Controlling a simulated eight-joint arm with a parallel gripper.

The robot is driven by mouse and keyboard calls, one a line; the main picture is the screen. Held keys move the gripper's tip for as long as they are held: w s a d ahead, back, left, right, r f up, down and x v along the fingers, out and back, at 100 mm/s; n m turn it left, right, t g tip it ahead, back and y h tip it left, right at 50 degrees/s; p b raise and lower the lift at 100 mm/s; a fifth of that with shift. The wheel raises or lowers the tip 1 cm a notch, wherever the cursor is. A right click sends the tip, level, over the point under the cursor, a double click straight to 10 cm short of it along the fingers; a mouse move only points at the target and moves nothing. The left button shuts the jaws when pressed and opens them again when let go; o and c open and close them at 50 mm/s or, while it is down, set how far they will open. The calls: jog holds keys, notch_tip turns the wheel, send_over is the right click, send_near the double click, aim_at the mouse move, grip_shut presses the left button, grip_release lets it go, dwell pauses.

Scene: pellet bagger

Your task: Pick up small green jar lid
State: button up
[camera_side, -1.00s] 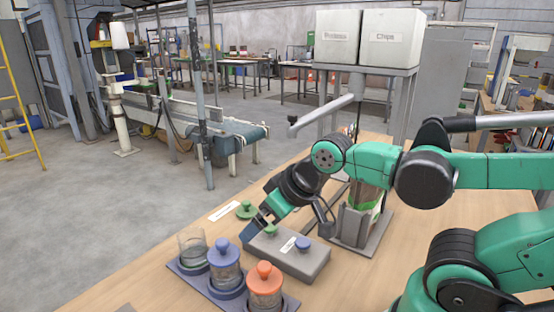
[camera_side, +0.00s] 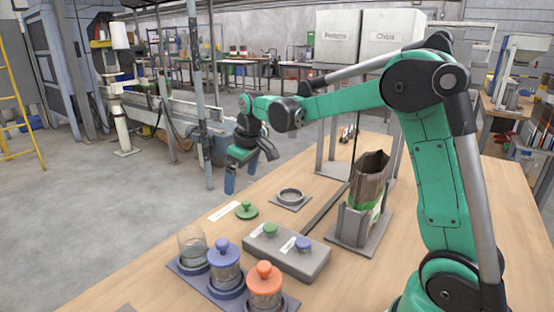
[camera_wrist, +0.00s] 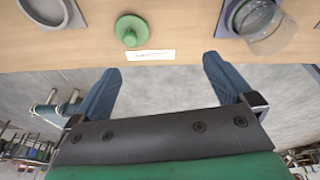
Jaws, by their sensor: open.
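The small green jar lid (camera_side: 246,210), a flat disc with a knob, lies knob-up on the wooden table behind the grey control box. It also shows in the wrist view (camera_wrist: 131,30), above and between my fingertips. My gripper (camera_side: 236,180) is open and empty, raised in the air near the table's far left edge. In the wrist view my gripper (camera_wrist: 161,67) has its two blue fingers spread wide, apart from the lid. The open glass jar (camera_side: 192,247) stands on the dark tray, and it shows tilted by perspective in the wrist view (camera_wrist: 268,30).
A white label (camera_side: 223,211) lies beside the lid. Jars with a blue lid (camera_side: 223,250) and an orange lid (camera_side: 264,272) stand in front. The grey box (camera_side: 302,263) carries green and blue knobs. A ring on a plate (camera_side: 291,197) and a bag in a holder (camera_side: 368,182) stand behind.

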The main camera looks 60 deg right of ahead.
aim_at(247, 202)
jog(key=shift+n+g, duration=0.3)
jog(key=shift+g, duration=0.4)
jog(key=w+d+f, duration=0.1)
jog(key=f, duration=0.1)
jog(key=w+d+f, duration=0.1)
jog(key=d+f, duration=0.1)
jog(key=w+d+f, duration=0.1)
jog(key=d+f, duration=0.1)
jog(key=shift+f, duration=0.4)
jog(key=shift+w+f, duration=0.2)
jog(key=shift+f, duration=1.2)
jog(key=shift+w+f, duration=0.15)
jog(key=shift+f, duration=1.2)
jog(key=shift+c, duration=0.2)
jog(key=c, duration=1.1)
